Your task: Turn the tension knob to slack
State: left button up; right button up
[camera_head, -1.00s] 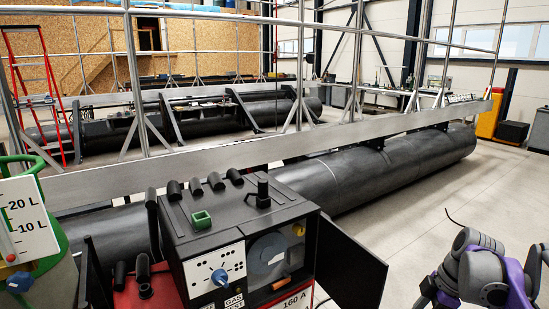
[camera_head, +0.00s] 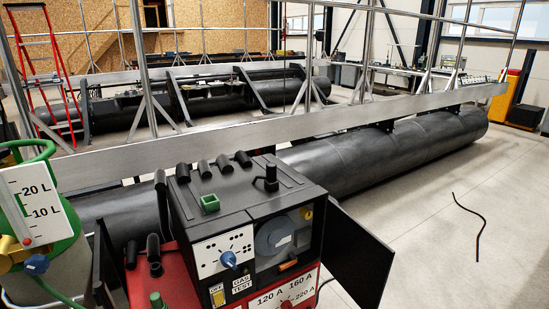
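A black welding machine (camera_head: 243,200) stands on a red base, with its side door (camera_head: 357,262) swung open to the right. Its white front panel holds a blue knob (camera_head: 228,259) with dots around it. In the open compartment are a grey wire spool (camera_head: 272,239), a small yellow round part (camera_head: 308,214) at upper right and an orange piece (camera_head: 289,265) below. No knob carries a readable tension label, so I cannot tell which is the tension knob or its setting. Neither of my grippers shows in the view.
A green-topped gas cylinder (camera_head: 50,265) with a litre scale (camera_head: 38,206) stands left of the machine. A long black float (camera_head: 400,155) and a metal rail (camera_head: 260,138) run behind it. A dark bent rod (camera_head: 478,225) lies on the open floor at right.

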aim_at(304, 212)
jog(key=k, duration=0.5)
jog(key=k+u, duration=0.35)
jog(key=k+j+u, duration=0.3)
jog(key=l+u, duration=0.6)
jog(key=u, duration=0.2)
jog(key=i+l, duration=0.1)
jog(key=l, duration=0.55)
jog(key=i+l, duration=0.1)
jog(key=l, duration=1.25)
jog(key=i+l, duration=0.15)
jog(key=l, duration=0.55)
jog(key=i+l, duration=0.1)
jog(key=l, duration=0.55)
jog(key=i+l, duration=0.1)
jog(key=l, duration=0.6)
